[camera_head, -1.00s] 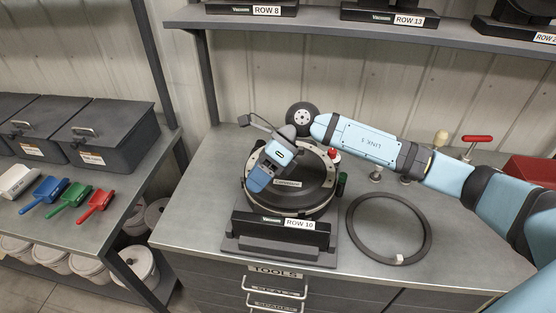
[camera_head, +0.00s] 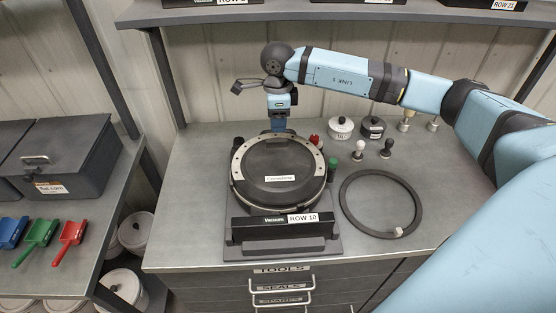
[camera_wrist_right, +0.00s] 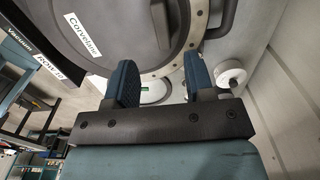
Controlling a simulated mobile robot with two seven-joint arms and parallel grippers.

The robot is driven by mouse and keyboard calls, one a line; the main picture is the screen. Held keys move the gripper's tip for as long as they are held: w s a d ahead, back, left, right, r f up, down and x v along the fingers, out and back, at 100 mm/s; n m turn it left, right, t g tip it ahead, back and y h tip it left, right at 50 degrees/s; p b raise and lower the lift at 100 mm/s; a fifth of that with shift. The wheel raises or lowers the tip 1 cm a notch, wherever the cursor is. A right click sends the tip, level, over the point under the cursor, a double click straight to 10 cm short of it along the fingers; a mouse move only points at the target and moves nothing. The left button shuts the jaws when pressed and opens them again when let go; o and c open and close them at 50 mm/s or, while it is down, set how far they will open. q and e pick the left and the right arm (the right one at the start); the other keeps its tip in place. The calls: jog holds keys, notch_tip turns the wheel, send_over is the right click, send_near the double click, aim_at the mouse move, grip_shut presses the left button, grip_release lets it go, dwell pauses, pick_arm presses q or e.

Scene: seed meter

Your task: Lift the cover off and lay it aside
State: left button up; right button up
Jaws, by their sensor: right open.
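The seed meter stands on the bench with its round dark cover (camera_head: 279,170) lying flat on top, inside a pale ring with holes (camera_head: 237,165). The cover has a white label and also shows in the wrist view (camera_wrist_right: 105,45). My right gripper (camera_head: 278,128) points down at the far edge of the meter, beside the ring. In the wrist view its two blue fingers (camera_wrist_right: 158,70) are apart. A small dark post at the ring shows beyond the gap between them. I cannot tell whether the fingers touch anything. My left gripper is not in view.
A black ring (camera_head: 381,233) lies right of the meter. Two small pots (camera_head: 341,127), two small knobs (camera_head: 359,150) and a green-topped item (camera_head: 333,162) stand behind it. The ROW 10 block (camera_head: 283,227) is in front. Bench space at left and right front is clear.

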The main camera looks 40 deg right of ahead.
aim_at(277, 139)
jog(key=shift+f, duration=0.9)
jog(key=f+p, duration=0.1)
jog(key=f, duration=0.1)
jog(key=f+p, duration=0.1)
jog(key=f, duration=0.2)
jog(key=shift+w, duration=0.2)
jog(key=shift+f, duration=0.2)
grip_shut()
